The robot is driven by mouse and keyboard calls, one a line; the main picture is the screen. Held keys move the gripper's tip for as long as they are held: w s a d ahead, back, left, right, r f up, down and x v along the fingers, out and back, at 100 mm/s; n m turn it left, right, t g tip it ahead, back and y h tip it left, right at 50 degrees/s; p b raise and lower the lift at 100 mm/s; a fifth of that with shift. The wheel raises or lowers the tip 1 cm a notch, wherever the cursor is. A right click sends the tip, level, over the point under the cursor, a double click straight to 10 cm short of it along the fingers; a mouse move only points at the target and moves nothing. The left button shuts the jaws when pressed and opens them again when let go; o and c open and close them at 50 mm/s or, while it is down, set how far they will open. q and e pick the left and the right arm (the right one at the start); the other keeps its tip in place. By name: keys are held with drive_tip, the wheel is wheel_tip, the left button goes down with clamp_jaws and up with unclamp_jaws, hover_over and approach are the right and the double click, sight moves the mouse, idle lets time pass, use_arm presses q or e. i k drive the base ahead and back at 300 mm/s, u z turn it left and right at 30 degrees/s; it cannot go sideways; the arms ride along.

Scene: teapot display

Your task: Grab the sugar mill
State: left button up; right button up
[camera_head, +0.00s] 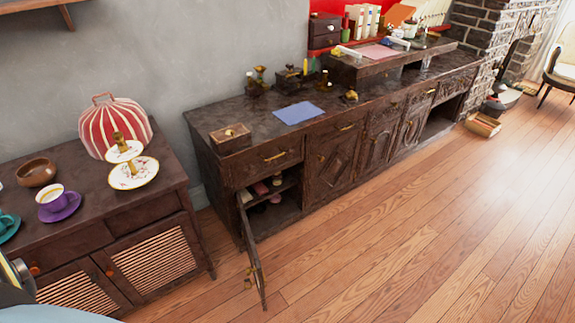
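I cannot tell for certain which thing is the sugar mill. Small dark mill-like items with brass parts stand at the back of the long dark sideboard: one (258,82) at the left and another (288,80) just right of it. A low brown wooden box (230,137) with a small knob sits at the sideboard's near left corner. Neither gripper shows. Part of what may be my own body shows at the bottom left corner.
The sideboard (215,115) has its left door (252,250) swung open into the floor space. A smaller cabinet (100,220) at left holds a striped tea cosy (115,125), a tiered plate stand (133,173), a brown bowl (37,172) and a purple cup (57,200).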

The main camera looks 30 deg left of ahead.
sight(277, 178)
drive_tip(key=i, duration=2.9)
drive_tip(key=u, duration=2.75)
